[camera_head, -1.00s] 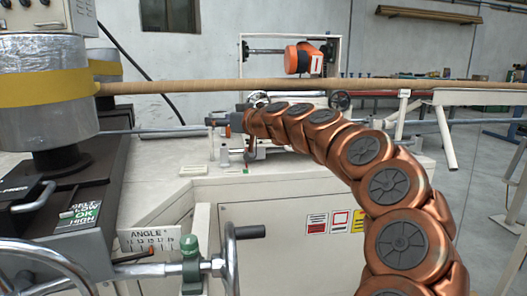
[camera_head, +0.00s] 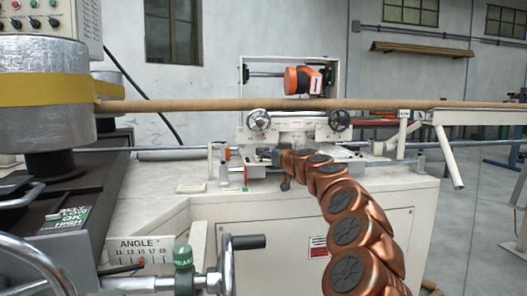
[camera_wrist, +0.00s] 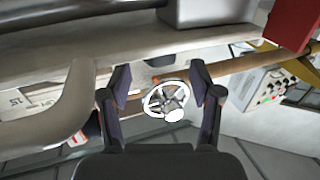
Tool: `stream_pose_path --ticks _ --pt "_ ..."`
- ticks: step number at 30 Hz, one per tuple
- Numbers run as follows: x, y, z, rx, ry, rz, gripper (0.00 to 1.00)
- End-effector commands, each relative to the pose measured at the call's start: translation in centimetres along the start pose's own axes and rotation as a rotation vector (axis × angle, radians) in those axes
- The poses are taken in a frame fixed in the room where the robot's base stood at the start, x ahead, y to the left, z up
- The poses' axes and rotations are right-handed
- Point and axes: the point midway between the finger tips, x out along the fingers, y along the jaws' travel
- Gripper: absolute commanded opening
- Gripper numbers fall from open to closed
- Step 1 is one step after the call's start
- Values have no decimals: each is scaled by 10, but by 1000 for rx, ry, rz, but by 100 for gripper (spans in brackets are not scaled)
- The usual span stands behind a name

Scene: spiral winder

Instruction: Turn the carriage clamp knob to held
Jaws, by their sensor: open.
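The carriage (camera_head: 300,128) stands on the machine bed in the head view, under the long brown tube. I cannot tell for certain which part is the clamp knob. My gripper (camera_head: 268,156) is low in front of the carriage, and its tips are small and dark there. In the wrist view my gripper (camera_wrist: 159,78) is open, with nothing between the fingers. A bright spoked wheel (camera_wrist: 167,100) shows beyond and between the fingers, apparently apart from them.
The brown tube (camera_head: 210,105) runs across above the bed. A short post with an orange part (camera_head: 225,153) stands left of my gripper. A large handwheel with a black handle (camera_head: 248,242) is in the foreground, by the angle scale (camera_head: 140,250). The cream bed top is mostly clear.

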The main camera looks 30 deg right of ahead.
Motion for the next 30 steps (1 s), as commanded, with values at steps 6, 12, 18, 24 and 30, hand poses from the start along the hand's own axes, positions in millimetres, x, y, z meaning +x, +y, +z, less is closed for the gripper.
stream_pose_path --ticks 6,12,18,24,30 --pt "15 2 2 -1 -2 6 64" --pt "28 2 1 -3 -2 3 64" --pt "38 3 1 0 -2 5 64" --pt "46 2 1 0 0 4 64" --pt "48 1 0 0 1 2 64"
